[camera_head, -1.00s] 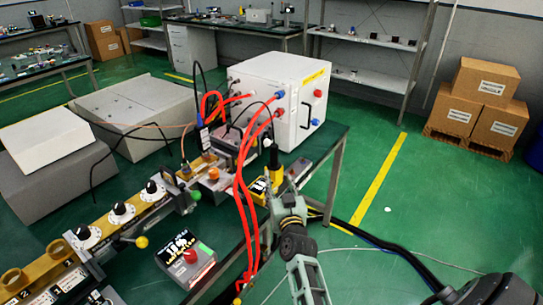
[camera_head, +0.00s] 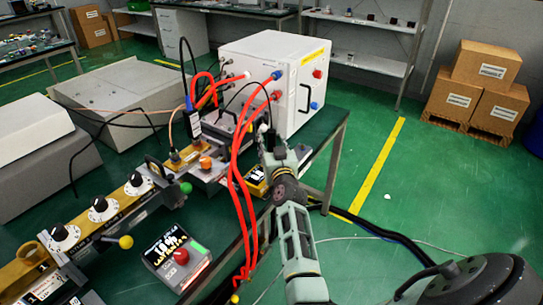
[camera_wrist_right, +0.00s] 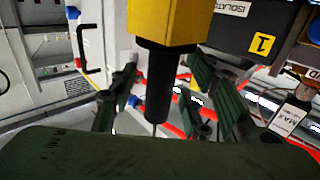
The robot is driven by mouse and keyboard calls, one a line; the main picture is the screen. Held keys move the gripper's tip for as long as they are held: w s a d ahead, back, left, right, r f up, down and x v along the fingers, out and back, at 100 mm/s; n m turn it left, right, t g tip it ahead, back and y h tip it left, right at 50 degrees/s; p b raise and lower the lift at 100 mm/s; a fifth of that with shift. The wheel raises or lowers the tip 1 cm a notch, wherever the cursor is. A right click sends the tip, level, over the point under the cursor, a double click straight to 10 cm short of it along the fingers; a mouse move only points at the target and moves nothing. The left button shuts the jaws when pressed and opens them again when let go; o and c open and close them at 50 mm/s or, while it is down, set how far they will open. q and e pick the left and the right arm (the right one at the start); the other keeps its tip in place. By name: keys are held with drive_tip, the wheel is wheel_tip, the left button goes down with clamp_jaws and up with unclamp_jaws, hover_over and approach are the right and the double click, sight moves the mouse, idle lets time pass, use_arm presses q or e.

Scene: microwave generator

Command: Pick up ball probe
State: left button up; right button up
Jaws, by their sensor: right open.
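A black cylinder with a yellow block above it and a thin metal tip below, which looks like the ball probe (camera_wrist_right: 158,90), fills the middle of the right wrist view. My right gripper (camera_wrist_right: 166,82) is open, with one dark green finger on each side of the black part. I cannot tell whether either finger touches it. In the head view my right gripper (camera_head: 269,143) is at the table's right side, in front of the white box, and largely hides the probe there. My left gripper is not in view.
The white box (camera_head: 262,70) with red cables (camera_head: 236,170) stands behind. The cables hang left of my right arm. A yellow device (camera_head: 256,184) and a black meter with a red knob (camera_head: 176,258) are nearby. Cardboard boxes (camera_head: 458,101) stand far right; the floor between is mostly clear.

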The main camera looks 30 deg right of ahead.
drive_tip(key=c, duration=0.7)
clamp_jaws()
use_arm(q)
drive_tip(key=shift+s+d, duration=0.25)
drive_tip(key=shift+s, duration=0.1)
use_arm(e)
drive_tip(key=shift+r, duration=0.1)
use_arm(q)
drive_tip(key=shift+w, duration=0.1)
